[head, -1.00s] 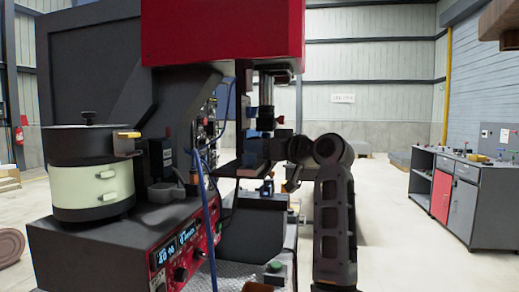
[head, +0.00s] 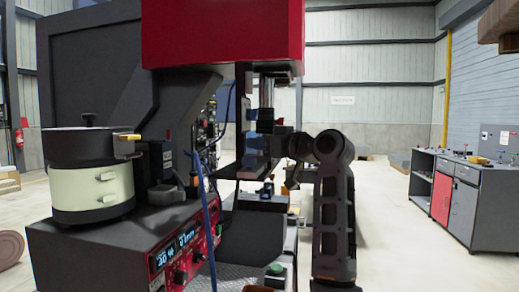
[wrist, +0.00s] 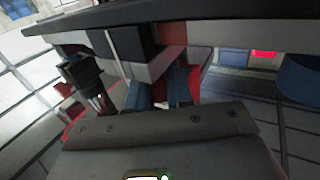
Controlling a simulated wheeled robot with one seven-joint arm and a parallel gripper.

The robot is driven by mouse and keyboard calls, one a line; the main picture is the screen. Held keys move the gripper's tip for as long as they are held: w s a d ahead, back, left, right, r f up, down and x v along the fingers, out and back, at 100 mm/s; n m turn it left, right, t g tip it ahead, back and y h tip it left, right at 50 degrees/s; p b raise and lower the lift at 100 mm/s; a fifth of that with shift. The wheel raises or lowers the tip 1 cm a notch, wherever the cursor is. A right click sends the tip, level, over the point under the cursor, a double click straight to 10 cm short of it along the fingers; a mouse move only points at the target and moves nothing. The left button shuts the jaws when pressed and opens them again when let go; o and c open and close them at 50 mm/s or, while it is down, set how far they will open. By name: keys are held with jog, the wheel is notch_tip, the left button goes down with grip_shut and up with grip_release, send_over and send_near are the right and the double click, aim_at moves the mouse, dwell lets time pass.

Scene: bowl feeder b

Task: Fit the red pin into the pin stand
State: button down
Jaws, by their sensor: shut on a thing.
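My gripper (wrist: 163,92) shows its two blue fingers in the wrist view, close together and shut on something. The thing between them is mostly hidden; a strip of red shows beside the right finger, and I take the held thing to be the red pin. In the head view my gripper and wrist reach in from the right under the machine's red head, and the fingertips are too small and dark to make out. I cannot pick out the pin stand with certainty in either view.
The machine's red head (head: 222,32) overhangs the work area. A feeder bowl (head: 92,187) stands on the left, above a control panel with a lit display (head: 172,250). A blue cable (head: 208,225) hangs in front. A grey cabinet (head: 463,200) stands far right; open floor lies between.

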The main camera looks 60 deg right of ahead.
notch_tip(320, 180, up, 3)
jog(key=shift+f, duration=0.15)
jog(key=s+d+r+b, duration=0.1)
jog(key=s+d+r, duration=0.4)
jog(key=d, duration=0.5)
notch_tip(320, 180, up, 2)
jog(key=shift+s+d+r+b, duration=0.1)
jog(key=shift+s+d+b, duration=0.1)
jog(key=shift+b, duration=0.1)
